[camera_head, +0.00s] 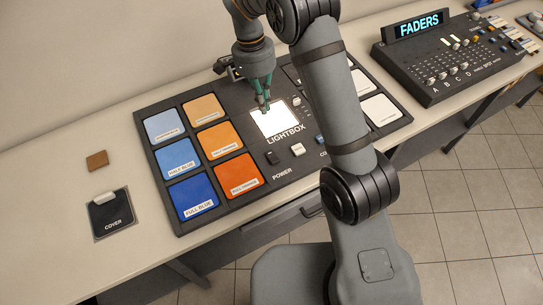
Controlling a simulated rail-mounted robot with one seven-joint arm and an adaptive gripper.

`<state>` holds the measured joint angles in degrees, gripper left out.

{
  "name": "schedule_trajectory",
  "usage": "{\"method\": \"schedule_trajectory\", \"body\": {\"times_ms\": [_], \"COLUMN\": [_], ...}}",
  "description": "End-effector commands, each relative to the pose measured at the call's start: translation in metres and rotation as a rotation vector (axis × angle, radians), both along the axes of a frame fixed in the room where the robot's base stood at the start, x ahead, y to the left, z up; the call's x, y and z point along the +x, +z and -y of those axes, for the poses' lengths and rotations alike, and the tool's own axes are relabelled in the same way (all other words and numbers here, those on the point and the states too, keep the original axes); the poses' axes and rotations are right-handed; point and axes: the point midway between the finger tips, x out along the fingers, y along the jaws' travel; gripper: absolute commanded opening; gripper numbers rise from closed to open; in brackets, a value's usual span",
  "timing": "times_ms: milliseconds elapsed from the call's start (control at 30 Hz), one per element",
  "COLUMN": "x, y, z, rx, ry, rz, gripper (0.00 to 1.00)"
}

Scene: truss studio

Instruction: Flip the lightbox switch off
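The lightbox (280,124) is a bright white lit square in the middle of a dark panel, with the word LIGHTBOX printed below it. A small black switch (272,158) sits below and left of that word, above the printed word POWER. A white button (298,150) is just right of it. My gripper (265,108) points down over the upper left part of the lit square. Its green fingers are close together and look shut, with nothing seen between them. I cannot tell whether the tips touch the panel.
Blue and orange filter tiles (188,196) fill the panel's left side. My arm hides part of its right side. A black COVER plate (110,213) and a brown block (97,160) lie on the table at left. A FADERS console (455,60) stands at right.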

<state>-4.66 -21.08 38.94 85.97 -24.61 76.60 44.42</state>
Motion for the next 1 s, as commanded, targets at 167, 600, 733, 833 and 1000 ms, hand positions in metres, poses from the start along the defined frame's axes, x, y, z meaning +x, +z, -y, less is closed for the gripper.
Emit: {"method": "schedule_trajectory", "body": {"times_ms": [167, 600, 733, 833, 1000], "x": [-0.043, -0.05, -0.05, -0.053, -0.062], "y": [0.012, 0.013, 0.012, 0.005, -0.019], "z": [0.009, 0.008, 0.009, 0.01, 0.015], "rx": [-0.104, -0.133, -0.133, -0.135, -0.136], "ry": [-0.326, -0.445, -0.444, -0.442, -0.441], "rz": [-0.113, -0.118, -0.12, -0.12, -0.125], "gripper": [0.0, 0.0, 0.0, 0.0, 0.0]}}
